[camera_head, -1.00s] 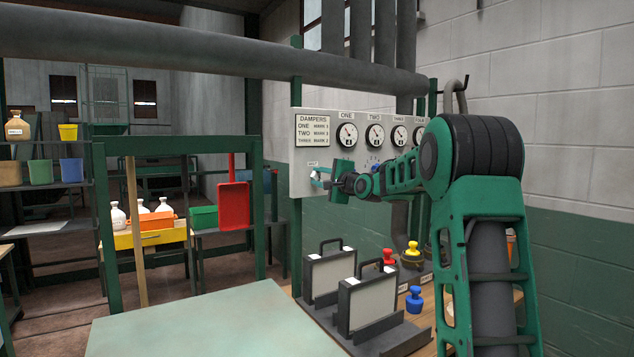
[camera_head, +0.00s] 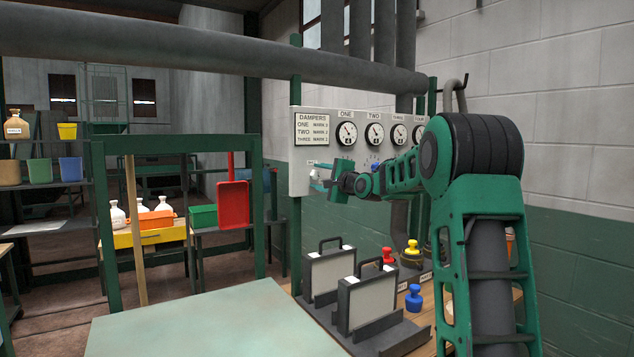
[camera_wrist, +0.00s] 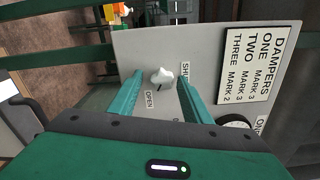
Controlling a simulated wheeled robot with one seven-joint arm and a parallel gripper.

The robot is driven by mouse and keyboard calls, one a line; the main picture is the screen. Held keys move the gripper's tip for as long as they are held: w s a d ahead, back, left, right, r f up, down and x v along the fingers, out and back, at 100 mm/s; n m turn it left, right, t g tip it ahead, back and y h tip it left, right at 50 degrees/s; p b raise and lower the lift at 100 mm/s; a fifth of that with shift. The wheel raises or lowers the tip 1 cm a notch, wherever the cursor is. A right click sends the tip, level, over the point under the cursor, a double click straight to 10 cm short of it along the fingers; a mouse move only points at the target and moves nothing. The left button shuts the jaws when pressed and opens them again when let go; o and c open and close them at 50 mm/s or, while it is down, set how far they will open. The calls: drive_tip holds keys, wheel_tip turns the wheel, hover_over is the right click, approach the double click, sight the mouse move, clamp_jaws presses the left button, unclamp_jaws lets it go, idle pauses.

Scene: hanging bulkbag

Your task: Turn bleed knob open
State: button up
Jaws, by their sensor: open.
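The bleed knob (camera_wrist: 162,77) is a small white knob on the grey damper panel (camera_wrist: 195,45). In the wrist view, labels reading OPEN (camera_wrist: 150,99) and SHUT (camera_wrist: 186,74) lie on either side of its dark pointer mark. My gripper (camera_wrist: 158,90) is open, with its two teal fingers on either side of the knob. I cannot tell whether either finger touches it. In the head view my gripper (camera_head: 322,180) is at the panel's lower left, and the knob is mostly hidden behind it.
The panel carries a DAMPERS sign (camera_head: 312,130) and a row of round gauges (camera_head: 374,134). Below my arm stand two grey cases (camera_head: 362,305) and red, yellow and blue knobbed objects (camera_head: 413,298). A pale green table (camera_head: 195,325) is clear in front.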

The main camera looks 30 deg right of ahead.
drive_tip(key=s, duration=1)
drive_tip(key=shift+s+d, duration=0.15)
drive_tip(key=shift+s, duration=0.15)
